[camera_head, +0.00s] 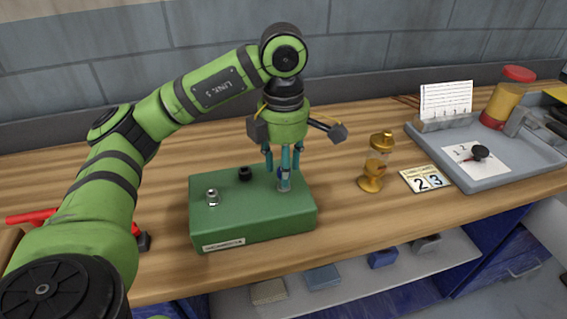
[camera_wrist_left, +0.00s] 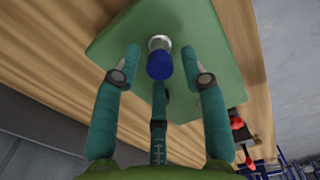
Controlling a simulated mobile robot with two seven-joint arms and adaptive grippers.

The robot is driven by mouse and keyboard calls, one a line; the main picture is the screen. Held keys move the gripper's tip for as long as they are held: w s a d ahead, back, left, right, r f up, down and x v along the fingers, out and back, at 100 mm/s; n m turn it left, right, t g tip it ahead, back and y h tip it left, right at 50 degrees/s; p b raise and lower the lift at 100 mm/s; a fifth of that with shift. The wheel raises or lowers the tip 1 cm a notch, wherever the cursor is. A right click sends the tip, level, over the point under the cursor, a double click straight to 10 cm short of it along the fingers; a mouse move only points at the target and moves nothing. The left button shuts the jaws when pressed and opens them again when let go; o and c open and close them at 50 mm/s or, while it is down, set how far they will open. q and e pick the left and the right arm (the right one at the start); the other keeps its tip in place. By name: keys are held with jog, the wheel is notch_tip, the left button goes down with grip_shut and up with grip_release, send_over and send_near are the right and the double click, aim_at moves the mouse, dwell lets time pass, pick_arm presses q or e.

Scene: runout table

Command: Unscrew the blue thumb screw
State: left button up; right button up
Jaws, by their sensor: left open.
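The blue thumb screw (camera_head: 283,174) stands upright at the right end of the green block (camera_head: 240,232). In the left wrist view the blue screw (camera_wrist_left: 159,64) shows its blue head on a silver collar, between the teal fingers. My left gripper (camera_head: 284,165) points down over the screw with its fingers around it. The fingers are open, with gaps to the screw in the left wrist view (camera_wrist_left: 160,75). The block also carries a silver screw (camera_head: 212,197) and a black knob (camera_head: 245,173). My right gripper is not in view.
A grey tray (camera_head: 478,184) holds a paper and a dark round item. A red-handled tool (camera_head: 32,216) lies at left, partly behind my arm.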

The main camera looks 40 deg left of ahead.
pick_arm(q)
jog(key=m, duration=0.7)
grip_shut()
jog(key=n, duration=0.4)
jog(key=n, duration=0.3)
jog(key=shift+n, duration=1)
